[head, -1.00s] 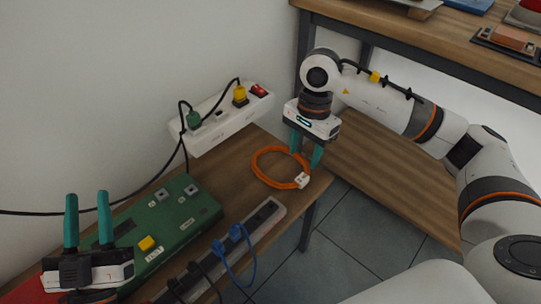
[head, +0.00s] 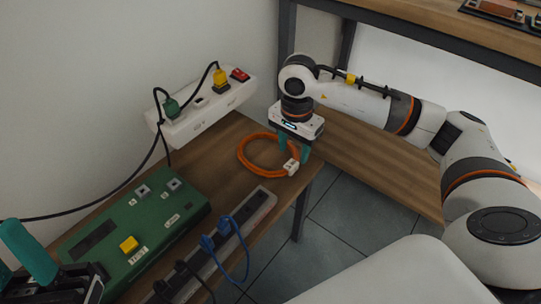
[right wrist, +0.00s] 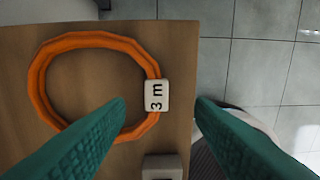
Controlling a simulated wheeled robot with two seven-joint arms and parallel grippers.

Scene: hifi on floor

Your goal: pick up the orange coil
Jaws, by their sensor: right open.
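The orange coil (head: 258,153) lies flat on the low wooden table near its right edge. A white tag (head: 291,167) on its right side reads "3 m" in the right wrist view (right wrist: 156,95). My right gripper (head: 295,150) points down above the coil's right side. In the right wrist view its two green fingers (right wrist: 160,100) are apart, with the tag showing between them and nothing held. My left gripper (head: 25,255) is at the lower left, partly cut off by the frame edge, away from the coil.
A green board (head: 150,215) and a grey strip with blue cables (head: 250,210) lie nearer on the table. A wooden shelf unit (head: 370,165) stands right, beyond a tiled gap.

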